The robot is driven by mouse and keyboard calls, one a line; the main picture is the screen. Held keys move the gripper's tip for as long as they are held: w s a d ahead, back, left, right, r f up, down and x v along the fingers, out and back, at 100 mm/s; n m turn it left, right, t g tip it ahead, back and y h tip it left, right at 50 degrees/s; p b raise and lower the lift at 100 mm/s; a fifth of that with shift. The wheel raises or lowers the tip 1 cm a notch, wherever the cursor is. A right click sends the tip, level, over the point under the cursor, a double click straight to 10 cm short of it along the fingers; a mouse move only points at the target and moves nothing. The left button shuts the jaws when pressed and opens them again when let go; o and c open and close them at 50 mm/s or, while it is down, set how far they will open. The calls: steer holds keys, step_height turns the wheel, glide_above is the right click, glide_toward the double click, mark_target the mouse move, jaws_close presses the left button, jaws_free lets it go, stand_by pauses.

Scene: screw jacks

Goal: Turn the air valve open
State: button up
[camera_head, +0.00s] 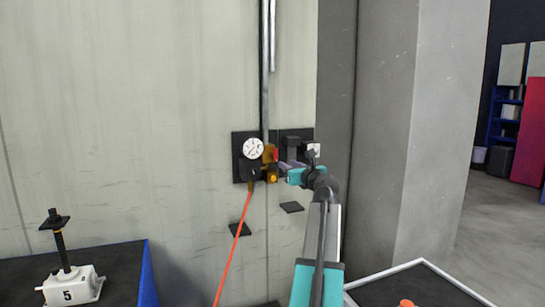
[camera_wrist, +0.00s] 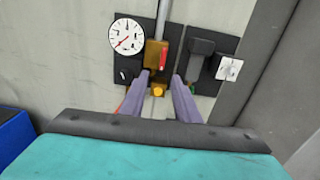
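The air valve is a brass body (camera_wrist: 153,52) with a red lever (camera_wrist: 163,56), mounted on a dark wall plate below a vertical metal pipe. The lever points roughly along the pipe. In the head view the brass body (camera_head: 268,154) and red lever (camera_head: 276,154) sit just left of my gripper (camera_head: 284,168). In the wrist view my gripper (camera_wrist: 162,76) is open and empty. Its two purple-grey fingers point at the panel, tips apart just below the lever. An orange-yellow knob (camera_wrist: 157,91) shows between the fingers. I cannot tell whether a finger touches the valve.
A round white gauge (camera_wrist: 126,34) and a black knob (camera_wrist: 124,76) are left of the valve. A dark block (camera_wrist: 201,60) and a grey switch (camera_wrist: 229,69) are right of it. An orange hose (camera_head: 234,250) hangs below. A screw jack (camera_head: 72,285) stands lower left.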

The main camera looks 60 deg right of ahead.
mark_target(276, 154)
steer(key=shift+s+d+r, duration=0.1)
steer(key=shift+s+r, duration=0.15)
steer(key=shift+r, duration=0.2)
steer(key=shift+p+x, duration=1.6)
steer(key=shift+x, duration=5.25)
steer(key=shift+r, duration=0.1)
